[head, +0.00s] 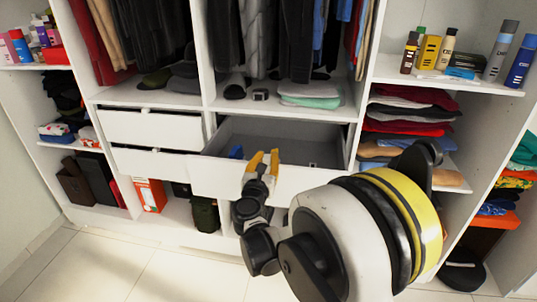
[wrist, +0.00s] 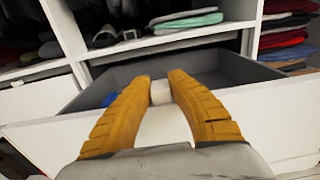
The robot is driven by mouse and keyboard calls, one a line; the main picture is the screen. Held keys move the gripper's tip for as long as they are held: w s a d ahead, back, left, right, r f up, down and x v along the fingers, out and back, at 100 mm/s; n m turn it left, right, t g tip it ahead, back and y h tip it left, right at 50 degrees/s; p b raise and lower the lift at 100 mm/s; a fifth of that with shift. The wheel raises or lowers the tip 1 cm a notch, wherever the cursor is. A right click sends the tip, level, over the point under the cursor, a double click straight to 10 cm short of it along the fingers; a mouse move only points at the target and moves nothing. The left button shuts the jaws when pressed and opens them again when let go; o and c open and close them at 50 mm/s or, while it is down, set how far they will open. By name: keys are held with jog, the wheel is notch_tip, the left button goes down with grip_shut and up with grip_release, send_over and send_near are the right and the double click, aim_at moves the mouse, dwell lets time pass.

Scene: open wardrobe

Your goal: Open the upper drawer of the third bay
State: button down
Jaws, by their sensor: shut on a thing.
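The upper drawer (head: 315,180) of the third bay is pulled well out, and its grey inside shows. It also shows in the wrist view (wrist: 265,125). My gripper (head: 265,157) is at the middle of the drawer's front panel, its yellow fingers over the top edge. In the wrist view my gripper (wrist: 162,78) has its two fingers on either side of a small white handle part (wrist: 160,92) and is shut on it. Much of the handle is hidden by the fingers. A blue item (head: 236,152) lies inside at the left.
Two drawers (head: 155,128) in the bay to the left look shut or nearly so. Folded clothes (head: 310,95) lie on the shelf above the open drawer. Shelves with bottles and clothes (head: 412,110) stand at the right. Tiled floor (head: 110,262) is clear at front left.

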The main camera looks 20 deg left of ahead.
jog(key=shift+s+d, duration=0.1)
jog(key=shift+s, duration=0.25)
jog(key=c, duration=1.2)
grip_release()
jog(key=v, duration=1.2)
